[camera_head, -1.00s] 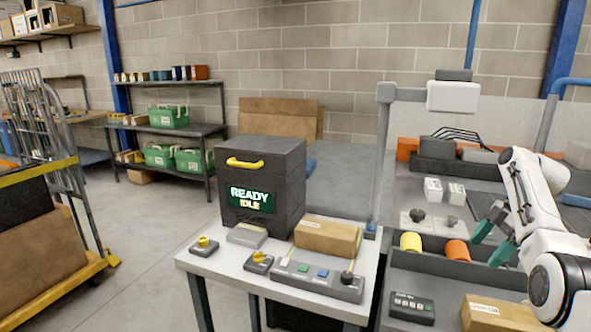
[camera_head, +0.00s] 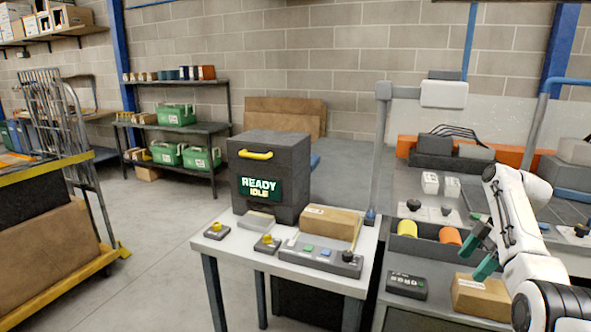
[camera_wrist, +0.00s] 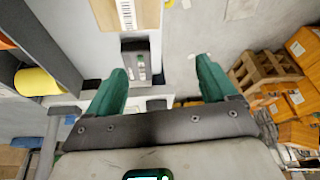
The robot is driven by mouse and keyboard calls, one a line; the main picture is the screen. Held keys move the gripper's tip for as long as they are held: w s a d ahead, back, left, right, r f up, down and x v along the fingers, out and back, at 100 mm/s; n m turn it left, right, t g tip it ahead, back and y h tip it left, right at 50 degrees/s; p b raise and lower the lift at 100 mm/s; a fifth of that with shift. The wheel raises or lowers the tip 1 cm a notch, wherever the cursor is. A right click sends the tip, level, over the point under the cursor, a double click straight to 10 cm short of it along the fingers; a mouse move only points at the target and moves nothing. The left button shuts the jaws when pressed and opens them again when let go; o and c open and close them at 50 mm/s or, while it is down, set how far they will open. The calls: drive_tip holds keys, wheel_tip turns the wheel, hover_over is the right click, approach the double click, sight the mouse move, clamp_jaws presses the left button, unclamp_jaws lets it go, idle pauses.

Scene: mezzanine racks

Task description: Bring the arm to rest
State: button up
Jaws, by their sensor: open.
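My gripper (camera_head: 482,247) is at the right of the head view, at the end of my white arm, with its green fingers apart and nothing between them. It is in front of the dark bin with the yellow roll (camera_head: 407,229) and the orange roll (camera_head: 450,236), above the bench and near a cardboard box (camera_head: 481,297). In the wrist view the two green fingers (camera_wrist: 163,85) are spread wide. Between and beyond them show a dark keypad box (camera_wrist: 140,62) and part of a labelled carton (camera_wrist: 127,14).
A small table at centre carries a dark machine (camera_head: 268,177) reading READY IDLE, a carton (camera_head: 331,222) and control boxes. A grey post (camera_head: 380,155) stands between table and bench. A yellow-edged cart (camera_head: 50,225) is at left. Open floor (camera_head: 160,230) lies between cart and table.

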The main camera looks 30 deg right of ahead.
drive_tip(key=s+a+f+m+g+h, duration=0.15)
drive_tip(key=a+f+m, duration=0.35)
drive_tip(key=a+f, duration=1.8)
drive_tip(key=s+a+f+m+h, duration=0.1)
drive_tip(key=s+a+f+m, duration=0.15)
drive_tip(key=s+a, duration=0.85)
drive_tip(key=s+a+r+m, duration=0.1)
drive_tip(key=s+a+r, duration=0.1)
drive_tip(key=s, duration=0.3)
drive_tip(key=s+a+r+m+h, duration=0.1)
drive_tip(key=s+a+r+m, duration=0.1)
drive_tip(key=s+a, duration=0.2)
drive_tip(key=shift+s+a, duration=0.4)
drive_tip(key=shift+s, duration=0.85)
